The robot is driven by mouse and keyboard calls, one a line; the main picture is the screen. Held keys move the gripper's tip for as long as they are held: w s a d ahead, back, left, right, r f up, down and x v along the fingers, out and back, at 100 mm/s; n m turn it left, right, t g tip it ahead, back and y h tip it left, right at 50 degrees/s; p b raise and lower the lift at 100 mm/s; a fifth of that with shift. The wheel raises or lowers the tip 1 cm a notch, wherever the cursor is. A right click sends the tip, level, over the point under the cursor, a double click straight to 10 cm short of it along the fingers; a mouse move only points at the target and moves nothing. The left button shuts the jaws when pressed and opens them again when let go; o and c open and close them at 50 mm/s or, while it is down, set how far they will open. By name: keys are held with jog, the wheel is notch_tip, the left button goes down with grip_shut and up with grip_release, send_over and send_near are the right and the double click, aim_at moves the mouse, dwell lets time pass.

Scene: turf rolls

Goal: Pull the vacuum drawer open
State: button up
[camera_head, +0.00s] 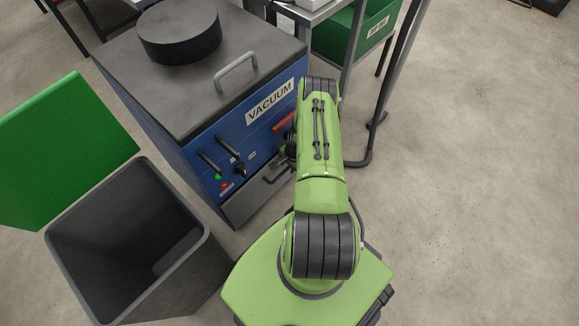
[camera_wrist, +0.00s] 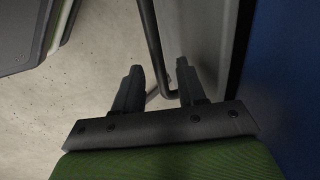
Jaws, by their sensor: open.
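The blue vacuum machine (camera_head: 205,145) has a grey drawer (camera_head: 243,204) low in its front, with a dark bar handle (camera_head: 274,179). The drawer looks shut, though my arm hides its right part. My gripper (camera_wrist: 159,70) is open at the drawer front; in the head view my arm mostly hides it. In the wrist view, the dark handle bar (camera_wrist: 152,40) runs down between the two fingertips and bends right towards the grey drawer front (camera_wrist: 207,40). The fingers are on either side of the bar, with gaps visible. I cannot tell whether either finger touches it.
A black open bin (camera_head: 75,245) with a raised green lid (camera_head: 60,150) stands left of the machine. Knobs and a red lever (camera_head: 283,121) project from the machine's front. A metal table leg (camera_head: 390,85) and green crate (camera_head: 345,32) stand behind my arm. Floor at right is clear.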

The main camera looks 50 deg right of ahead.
grip_shut()
dwell(0.4)
